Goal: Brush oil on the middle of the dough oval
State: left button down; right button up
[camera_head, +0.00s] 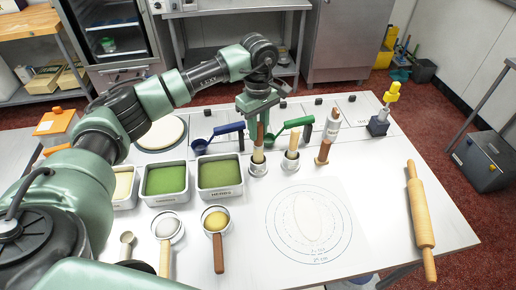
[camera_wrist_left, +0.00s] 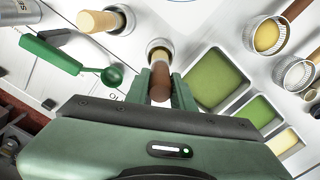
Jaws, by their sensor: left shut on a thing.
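The pale dough oval (camera_head: 309,214) lies in the middle of a round printed guide on a white mat (camera_head: 347,247). My left gripper (camera_head: 259,130) is shut on the brown handle of a brush (camera_head: 258,154). The brush is upright, its lower part in a steel cup (camera_head: 258,169). In the left wrist view, the gripper (camera_wrist_left: 160,88) is around the brush handle (camera_wrist_left: 160,78), over the cup (camera_wrist_left: 151,43). A small round pan of yellow liquid (camera_head: 215,221), perhaps the oil, stands left of the mat. My right gripper is not in view.
A second cup (camera_head: 290,166) with a wooden-handled tool stands just right of the held brush. Blue (camera_head: 201,144) and green (camera_head: 270,139) scoops lie behind. Trays of green filling (camera_head: 219,193) stand left. A rolling pin (camera_head: 420,220) lies at the right edge.

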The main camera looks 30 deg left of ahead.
pick_arm(q)
jog(key=shift+r+p, duration=0.9)
jog(key=shift+r, duration=1.15)
jog(key=shift+f, duration=0.1)
